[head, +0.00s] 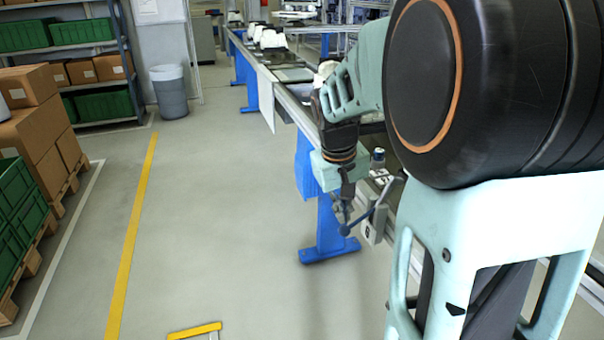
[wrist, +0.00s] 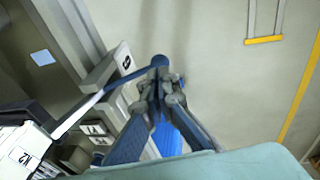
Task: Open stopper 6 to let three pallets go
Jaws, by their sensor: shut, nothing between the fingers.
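The stopper unit marked 6 (head: 376,224) is a grey box on the near side of the conveyor; its label also shows in the wrist view (wrist: 126,62). A dark blue lever (head: 368,207) reaches out from it to a round knob (head: 344,230). In the wrist view the lever (wrist: 118,80) slants up to the knob beside my fingertips. My gripper (head: 345,208) is shut and empty, pointing down at the knob end of the lever. Whether it touches the lever I cannot tell. Pallets with white parts (head: 272,40) stand farther up the conveyor; those near the stopper are largely hidden by my arm.
The conveyor (head: 292,104) runs away on blue legs (head: 329,235). A white box marked K2 (wrist: 22,152) is at the wrist view's lower left. The floor left of the line is clear up to a yellow line (head: 132,230). Cartons (head: 30,120) and green crates (head: 22,215) stand beyond.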

